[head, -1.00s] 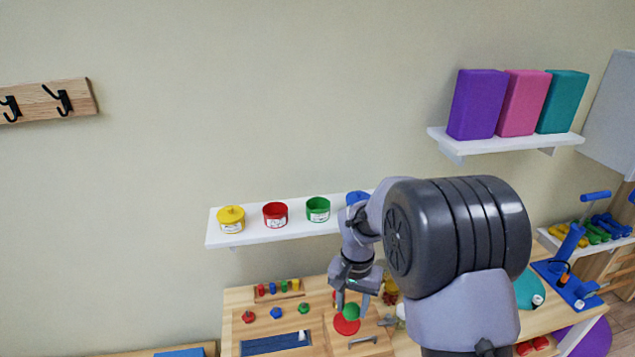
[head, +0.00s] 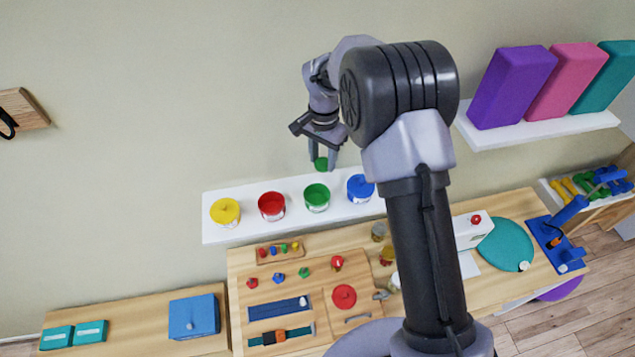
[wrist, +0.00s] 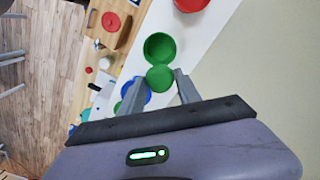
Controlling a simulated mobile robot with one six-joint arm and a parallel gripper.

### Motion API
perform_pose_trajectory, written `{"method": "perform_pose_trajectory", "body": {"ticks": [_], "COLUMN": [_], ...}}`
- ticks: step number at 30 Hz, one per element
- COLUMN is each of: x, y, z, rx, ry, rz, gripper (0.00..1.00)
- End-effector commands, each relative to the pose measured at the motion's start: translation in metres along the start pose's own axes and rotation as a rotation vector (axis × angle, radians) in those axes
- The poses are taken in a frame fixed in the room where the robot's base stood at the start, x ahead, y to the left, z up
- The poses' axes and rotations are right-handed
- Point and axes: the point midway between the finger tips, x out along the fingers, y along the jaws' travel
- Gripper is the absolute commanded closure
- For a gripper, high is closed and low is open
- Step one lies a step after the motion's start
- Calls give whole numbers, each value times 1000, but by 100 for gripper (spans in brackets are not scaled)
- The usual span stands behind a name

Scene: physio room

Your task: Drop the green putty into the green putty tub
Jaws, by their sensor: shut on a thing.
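The green putty (head: 321,163) is a small green ball pinched between the fingertips of my gripper (head: 323,167). My gripper points down and holds it above the white wall shelf. The green putty tub (head: 317,204) stands open on the shelf, below the putty in the head view, with a pale label on its front. In the wrist view the putty (wrist: 159,79) sits between the fingers and overlaps the near rim of the open tub (wrist: 160,46). The putty looks clear of the tub; the exact height gap is hard to tell.
A wooden table (head: 240,290) with therapy boards lies below.

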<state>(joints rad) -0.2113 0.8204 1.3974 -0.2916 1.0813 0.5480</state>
Motion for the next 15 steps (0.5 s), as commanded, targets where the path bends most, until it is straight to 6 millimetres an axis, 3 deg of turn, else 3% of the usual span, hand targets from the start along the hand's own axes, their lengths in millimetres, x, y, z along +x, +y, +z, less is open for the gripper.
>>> {"method": "perform_pose_trajectory", "body": {"ticks": [9, 15], "x": [48, 58], "y": [0, 0], "z": [0, 0], "rx": [-1, 0], "ry": [-1, 0], "rz": [1, 0], "gripper": [100, 100]}}
